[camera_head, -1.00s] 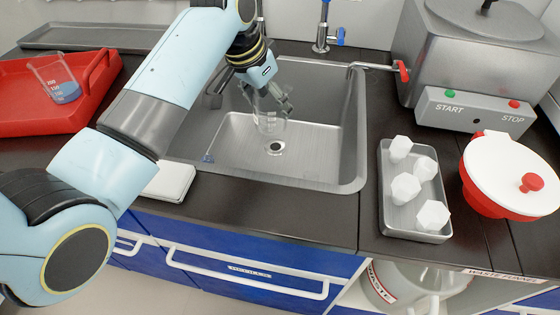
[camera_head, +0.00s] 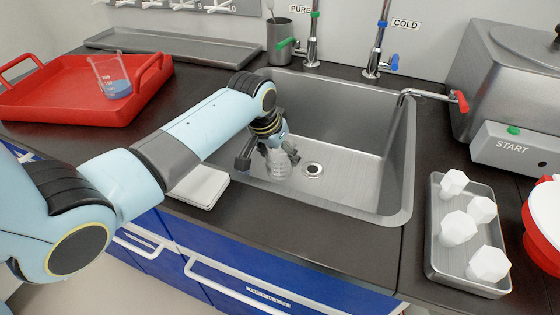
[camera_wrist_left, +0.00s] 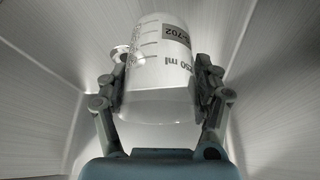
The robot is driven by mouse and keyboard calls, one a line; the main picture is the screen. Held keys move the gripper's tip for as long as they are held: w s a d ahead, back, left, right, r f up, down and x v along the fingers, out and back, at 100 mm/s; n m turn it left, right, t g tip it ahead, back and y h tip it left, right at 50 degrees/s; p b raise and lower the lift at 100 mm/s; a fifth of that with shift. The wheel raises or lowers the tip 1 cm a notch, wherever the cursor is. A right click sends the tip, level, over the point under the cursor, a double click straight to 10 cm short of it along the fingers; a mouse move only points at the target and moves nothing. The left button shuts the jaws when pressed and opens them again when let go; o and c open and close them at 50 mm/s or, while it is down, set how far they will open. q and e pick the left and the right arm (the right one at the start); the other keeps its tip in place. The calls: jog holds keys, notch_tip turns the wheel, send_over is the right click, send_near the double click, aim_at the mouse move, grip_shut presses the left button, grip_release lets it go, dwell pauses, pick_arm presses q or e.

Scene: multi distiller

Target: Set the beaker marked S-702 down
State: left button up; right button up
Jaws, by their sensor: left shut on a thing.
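The clear glass beaker marked S-702 (camera_wrist_left: 160,62) is between the fingers of my left gripper (camera_wrist_left: 160,95) in the left wrist view. Its printed scale and dark label show, and it looks empty. In the head view the beaker (camera_head: 278,165) is over the left part of the steel sink (camera_head: 345,190), near the drain. My left gripper (camera_head: 270,158) is shut on it from both sides. I cannot tell whether the beaker's base touches the sink floor. My right gripper is out of view.
A red tray (camera_head: 60,112) at the left holds another beaker (camera_head: 112,78) with blue liquid. A white pad (camera_head: 200,187) lies at the sink's near-left edge. A metal tray (camera_head: 437,250) of white blocks stands right of the sink. Taps (camera_head: 375,60) rise behind it.

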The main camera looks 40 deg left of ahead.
pick_arm(q)
jog(key=shift+f, duration=1.2)
jog(key=shift+f, duration=0.1)
jog(key=o, duration=1.4)
jog(key=p+v, duration=0.2)
jog(key=v, duration=1)
jog(key=shift+p, duration=0.4)
jog(key=shift+r, duration=0.25)
